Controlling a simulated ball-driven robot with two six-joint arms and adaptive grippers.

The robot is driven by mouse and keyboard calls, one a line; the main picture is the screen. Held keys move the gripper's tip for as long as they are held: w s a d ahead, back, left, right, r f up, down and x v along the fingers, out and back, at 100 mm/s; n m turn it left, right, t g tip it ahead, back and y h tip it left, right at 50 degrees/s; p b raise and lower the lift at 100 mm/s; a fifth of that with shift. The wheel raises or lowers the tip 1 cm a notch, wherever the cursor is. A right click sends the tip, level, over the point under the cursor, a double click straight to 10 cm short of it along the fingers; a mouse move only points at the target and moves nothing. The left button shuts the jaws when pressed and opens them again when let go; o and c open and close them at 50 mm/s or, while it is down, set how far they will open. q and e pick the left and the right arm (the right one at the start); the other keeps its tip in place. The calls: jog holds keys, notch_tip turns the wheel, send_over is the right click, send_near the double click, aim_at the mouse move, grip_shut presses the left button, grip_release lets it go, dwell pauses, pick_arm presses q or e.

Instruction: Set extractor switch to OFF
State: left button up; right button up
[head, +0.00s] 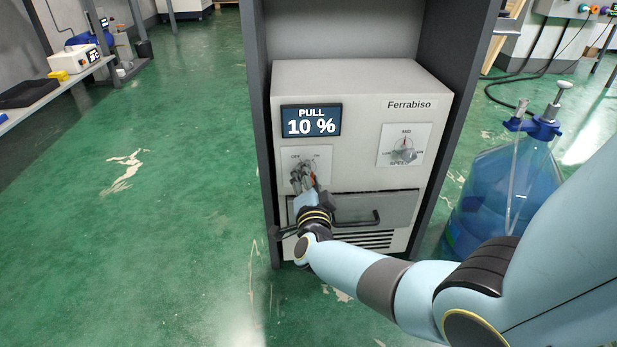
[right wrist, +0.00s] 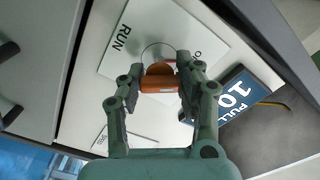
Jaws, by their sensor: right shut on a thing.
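The grey extractor unit (head: 350,85) is labelled Ferrabiso, and its display (head: 311,121) reads PULL 10 %. The right wrist view shows the plate (right wrist: 118,60) with RUN and the edge of another label. My right gripper (head: 304,177) is at this plate, its fingers shut on the orange-brown switch knob (right wrist: 160,78), one on each side. A small red mark shows beside the knob. The knob's exact setting is hard to read. My left gripper is out of view.
A SPEED dial (head: 404,148) sits to the right on the same face. A drawer front with a dark bar handle (head: 372,221) lies below the switch. Dark cabinet sides (head: 452,130) flank the unit. A blue bottle (head: 505,190) stands right. Green floor is open at left.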

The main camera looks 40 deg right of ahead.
jog(key=shift+s+f, duration=0.1)
jog(key=o, duration=1.2)
jog(key=v, duration=1.2)
